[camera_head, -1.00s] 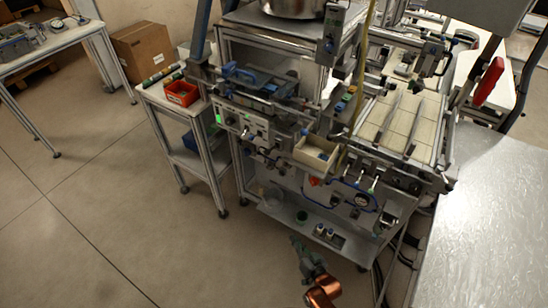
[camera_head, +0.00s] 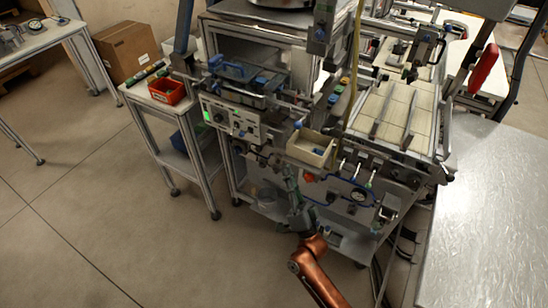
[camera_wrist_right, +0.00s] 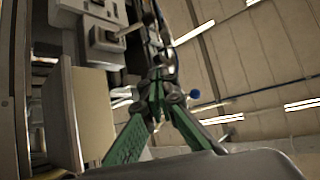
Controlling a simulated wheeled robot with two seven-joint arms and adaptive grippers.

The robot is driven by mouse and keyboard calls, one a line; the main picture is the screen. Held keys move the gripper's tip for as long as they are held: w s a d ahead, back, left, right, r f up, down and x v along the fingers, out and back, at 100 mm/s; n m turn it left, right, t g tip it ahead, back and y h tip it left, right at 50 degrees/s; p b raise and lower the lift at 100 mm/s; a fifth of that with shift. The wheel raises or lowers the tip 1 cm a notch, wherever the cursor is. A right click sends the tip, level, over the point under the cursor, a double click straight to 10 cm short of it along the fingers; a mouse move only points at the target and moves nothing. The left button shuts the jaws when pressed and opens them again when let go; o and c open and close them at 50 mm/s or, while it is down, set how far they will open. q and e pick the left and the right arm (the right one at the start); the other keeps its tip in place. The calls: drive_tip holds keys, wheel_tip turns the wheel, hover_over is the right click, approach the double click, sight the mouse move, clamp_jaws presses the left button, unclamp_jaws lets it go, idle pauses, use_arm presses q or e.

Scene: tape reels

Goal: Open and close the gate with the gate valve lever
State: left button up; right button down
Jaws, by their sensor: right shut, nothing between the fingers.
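The tape machine (camera_head: 232,120) stands in the middle of the head view. Several small levers (camera_head: 358,170) stick out of its front, below a cream bin (camera_head: 310,148). I cannot tell which of them is the gate valve lever, and the gate is not clearly visible. My right gripper (camera_head: 290,177) is shut and empty, pointing up in front of the machine, left of the levers and below the bin. My left gripper is out of view.
A side table with a red bin (camera_head: 168,91) stands left of the machine. A bright metal table (camera_head: 490,210) fills the right. A cardboard box (camera_head: 126,50) lies at the back left. The floor at the lower left is clear.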

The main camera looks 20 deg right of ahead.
sight(263, 145)
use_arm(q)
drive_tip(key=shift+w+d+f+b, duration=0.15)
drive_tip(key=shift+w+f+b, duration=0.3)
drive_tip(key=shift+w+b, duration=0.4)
use_arm(e)
drive_tip(key=w+a+r, duration=0.3)
drive_tip(key=w, duration=0.4)
drive_tip(key=shift+w+r, duration=0.25)
drive_tip(key=shift+w, duration=0.15)
drive_tip(key=shift+a, duration=0.1)
